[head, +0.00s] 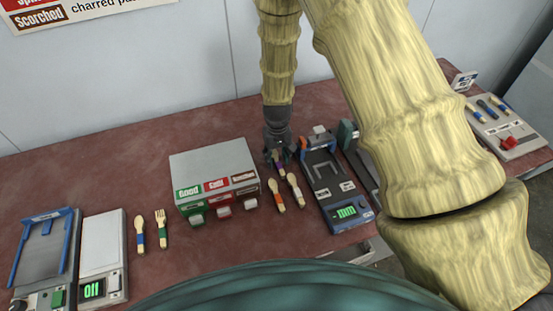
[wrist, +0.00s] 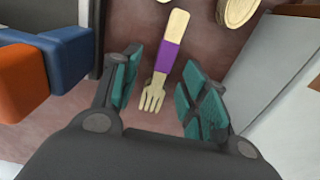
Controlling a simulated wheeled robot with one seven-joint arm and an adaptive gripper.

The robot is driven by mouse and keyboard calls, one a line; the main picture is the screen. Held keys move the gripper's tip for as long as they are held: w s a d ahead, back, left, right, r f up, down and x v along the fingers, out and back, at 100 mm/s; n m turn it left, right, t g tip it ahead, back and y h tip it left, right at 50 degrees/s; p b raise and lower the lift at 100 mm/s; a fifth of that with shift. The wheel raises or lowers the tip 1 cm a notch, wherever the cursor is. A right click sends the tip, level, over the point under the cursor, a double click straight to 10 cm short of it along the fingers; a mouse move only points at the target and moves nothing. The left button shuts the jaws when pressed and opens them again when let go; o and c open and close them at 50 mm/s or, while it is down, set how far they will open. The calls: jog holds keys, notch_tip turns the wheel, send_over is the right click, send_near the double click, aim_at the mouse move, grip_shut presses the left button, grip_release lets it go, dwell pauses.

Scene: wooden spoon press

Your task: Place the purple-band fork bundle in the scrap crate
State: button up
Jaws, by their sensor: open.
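The purple-band fork bundle (wrist: 171,55) lies on the table in the wrist view, tines toward my gripper (wrist: 162,62). My gripper is open, with one teal-padded finger on each side of the tine end and visible gaps to the fork. In the head view my gripper (head: 279,154) points down between the labelled box and the black press, and it partly hides the bundle (head: 281,170). I cannot make out a crate marked scrap in either view.
A grey box (head: 213,162) with Good and other labels stands left of my gripper; the black device (head: 322,172) with a green display stands right. Orange-band (head: 276,196) and pale (head: 296,191) utensils lie in front. Scales and more utensils are further left.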

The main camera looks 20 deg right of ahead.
jog(key=shift+f, duration=0.25)
jog(key=shift+s+f, duration=0.1)
jog(key=shift+s, duration=0.15)
jog(key=shift+w+f, duration=0.1)
jog(key=c, duration=0.9)
